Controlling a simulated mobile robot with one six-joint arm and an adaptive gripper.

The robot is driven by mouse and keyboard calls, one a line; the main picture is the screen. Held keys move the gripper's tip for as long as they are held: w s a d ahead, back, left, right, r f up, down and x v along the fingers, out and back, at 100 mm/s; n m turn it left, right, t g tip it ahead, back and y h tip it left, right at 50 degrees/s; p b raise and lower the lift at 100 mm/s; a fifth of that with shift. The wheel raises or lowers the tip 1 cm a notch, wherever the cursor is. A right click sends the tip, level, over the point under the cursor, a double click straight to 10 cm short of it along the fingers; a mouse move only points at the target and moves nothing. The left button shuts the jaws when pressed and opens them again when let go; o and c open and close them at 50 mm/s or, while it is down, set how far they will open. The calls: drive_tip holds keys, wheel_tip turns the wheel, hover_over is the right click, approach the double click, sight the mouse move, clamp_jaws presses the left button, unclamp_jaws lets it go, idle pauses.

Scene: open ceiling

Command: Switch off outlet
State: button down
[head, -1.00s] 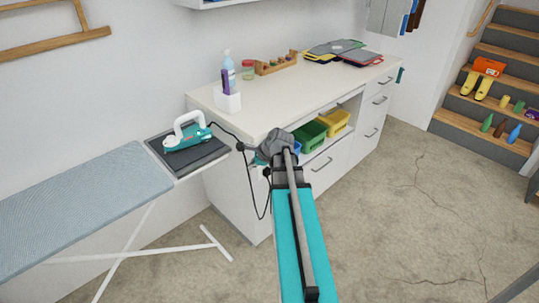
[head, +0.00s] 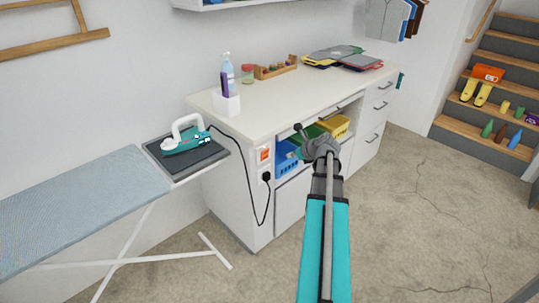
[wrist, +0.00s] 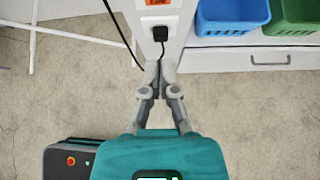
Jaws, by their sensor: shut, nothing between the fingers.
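The outlet is on the narrow end panel of the white cabinet. Its orange switch (head: 265,155) sits above a socket holding a black plug (head: 267,177), with a black cord running to the iron. In the wrist view the orange switch (wrist: 158,2) is cut by the top edge, and the black plug (wrist: 160,33) is just below it. My gripper (wrist: 160,66) is shut and empty, its fingertips just below the plug in the picture. I cannot tell the gap to the panel. In the head view my arm's end is right of the outlet.
The iron (head: 187,137) rests on the ironing board (head: 80,205) at left. Blue (head: 287,155) and yellow (head: 334,126) bins sit in the cabinet's open shelf by my arm. The black cord (head: 250,190) hangs in a loop beside the outlet. Floor at right is clear.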

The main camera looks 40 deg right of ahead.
drive_tip(key=b, duration=0.6)
approach(266, 154)
drive_tip(key=x, duration=0.3)
drive_tip(key=f+x, duration=0.1)
drive_tip(key=x, duration=0.1)
drive_tip(key=shift+s+f, duration=0.1)
drive_tip(key=shift+s, duration=0.1)
drive_tip(key=shift+w+a, duration=0.1)
drive_tip(key=shift+w, duration=0.75)
